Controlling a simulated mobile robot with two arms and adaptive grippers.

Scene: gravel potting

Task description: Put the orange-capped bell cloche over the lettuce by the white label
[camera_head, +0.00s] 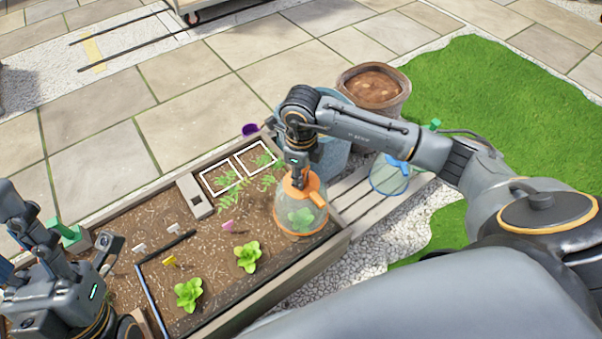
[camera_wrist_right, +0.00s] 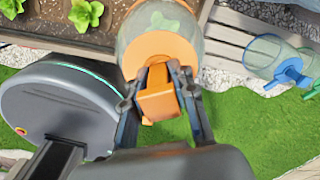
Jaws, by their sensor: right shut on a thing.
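The orange-capped bell cloche (camera_head: 288,222) is clear with an orange rim and cap, and stands roughly upright at the right end of the planter. My right gripper (camera_head: 297,181) is shut on its orange knob; in the right wrist view the fingers (camera_wrist_right: 158,82) clasp the knob above the orange cap (camera_wrist_right: 160,45). A lettuce (camera_head: 302,217) shows through the cloche wall. Whether the rim touches the soil I cannot tell. White labels (camera_head: 173,228) (camera_head: 139,248) stand further left; none shows clearly beside this lettuce. My left gripper (camera_head: 108,250) is at the left, its fingers unclear.
Two uncovered lettuces (camera_head: 247,256) (camera_head: 188,293) stand in the planter, with a pink label (camera_head: 228,226) and a yellow label (camera_head: 169,260). A blue-capped cloche (camera_head: 388,177) stands on the slatted boards to the right. A brown pot (camera_head: 373,84) is behind my right arm.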

